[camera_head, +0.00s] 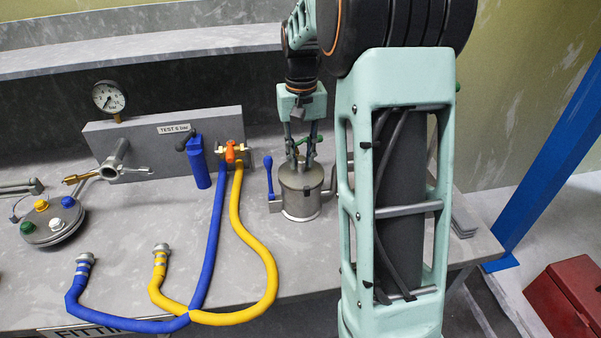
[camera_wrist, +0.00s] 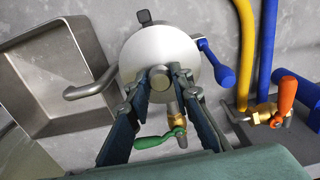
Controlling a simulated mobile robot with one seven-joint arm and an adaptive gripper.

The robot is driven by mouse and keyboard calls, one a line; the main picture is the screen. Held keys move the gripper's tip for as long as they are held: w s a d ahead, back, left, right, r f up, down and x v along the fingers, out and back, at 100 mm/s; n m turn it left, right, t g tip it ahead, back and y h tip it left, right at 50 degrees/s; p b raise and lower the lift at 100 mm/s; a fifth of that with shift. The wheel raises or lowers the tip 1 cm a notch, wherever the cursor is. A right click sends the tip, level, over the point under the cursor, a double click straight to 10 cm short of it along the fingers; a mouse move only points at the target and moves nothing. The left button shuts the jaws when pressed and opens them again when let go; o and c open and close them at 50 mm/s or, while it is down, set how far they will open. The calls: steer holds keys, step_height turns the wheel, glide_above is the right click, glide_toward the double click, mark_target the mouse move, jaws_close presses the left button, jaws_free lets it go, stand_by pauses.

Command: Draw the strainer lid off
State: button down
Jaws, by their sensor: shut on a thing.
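The steel pail (camera_head: 301,205) stands upright on the bench, left of my arm in the head view. Its round strainer lid (camera_head: 297,178) is at its top; in the wrist view the lid (camera_wrist: 158,45) is a pale disc hiding the pail's inside. My gripper (camera_head: 302,160) points down over the lid. I see no clear gap between lid and pail rim.
A blue lever (camera_head: 269,174) stands beside the pail. A green-handled valve (camera_wrist: 160,139) is close by the fingers. Yellow (camera_head: 235,215) and blue (camera_head: 212,225) hoses lie to the left, below an orange-handled valve (camera_head: 232,152). A steel basin (camera_wrist: 30,75) shows in the wrist view.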

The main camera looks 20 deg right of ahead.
mark_target(301, 159)
steer(key=shift+r, duration=0.35)
step_height(301, 159, up, 4)
steer(key=p, duration=0.4)
stand_by(0.4)
